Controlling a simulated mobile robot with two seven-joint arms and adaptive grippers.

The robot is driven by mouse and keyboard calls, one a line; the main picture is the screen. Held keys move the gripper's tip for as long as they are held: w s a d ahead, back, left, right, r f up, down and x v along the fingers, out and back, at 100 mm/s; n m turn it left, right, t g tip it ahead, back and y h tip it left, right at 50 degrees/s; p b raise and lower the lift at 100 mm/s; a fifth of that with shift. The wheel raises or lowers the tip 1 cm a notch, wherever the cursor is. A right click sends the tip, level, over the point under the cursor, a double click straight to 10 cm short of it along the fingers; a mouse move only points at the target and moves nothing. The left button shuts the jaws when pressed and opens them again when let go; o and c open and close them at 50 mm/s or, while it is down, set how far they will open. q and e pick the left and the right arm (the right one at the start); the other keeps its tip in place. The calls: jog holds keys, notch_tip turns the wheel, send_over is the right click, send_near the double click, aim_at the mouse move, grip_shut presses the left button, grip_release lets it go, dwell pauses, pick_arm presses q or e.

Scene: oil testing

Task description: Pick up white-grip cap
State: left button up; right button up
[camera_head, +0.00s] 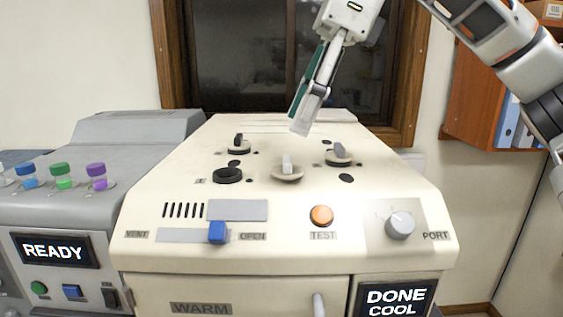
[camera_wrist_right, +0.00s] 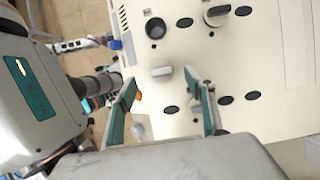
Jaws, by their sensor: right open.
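The white-grip cap (camera_head: 287,168) stands in the middle of the cream machine's sloped top, with an upright pale grip on a round base. In the right wrist view the same cap (camera_wrist_right: 160,71) lies near the opening between the fingers. My right gripper (camera_head: 301,124) points down above and behind this cap, apart from it. It also shows in the wrist view (camera_wrist_right: 169,88), with its two teal-backed fingers spread and nothing between them.
Two other caps stand on the top, one at the back left (camera_head: 238,146) and one at the right (camera_head: 339,153). A black ring (camera_head: 228,175) lies left of the white-grip cap. An orange button (camera_head: 321,215) and a grey knob (camera_head: 400,225) are on the front.

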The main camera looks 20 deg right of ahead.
aim_at(290, 158)
jog(key=shift+s+a+f, duration=0.1)
jog(key=shift+a+f, duration=0.05)
jog(key=shift+f, duration=0.3)
jog(key=shift+s+a+f, duration=0.1)
jog(key=shift+a+f, duration=0.05)
jog(key=shift+f, duration=0.3)
jog(key=f, duration=0.4)
jog(key=shift+w+a+f, duration=0.1)
jog(key=shift+w+a, duration=0.15)
jog(key=shift+w+a+f, duration=0.15)
jog(key=shift+a+f, duration=0.1)
jog(key=shift+f, duration=0.25)
jog(key=c, duration=0.9)
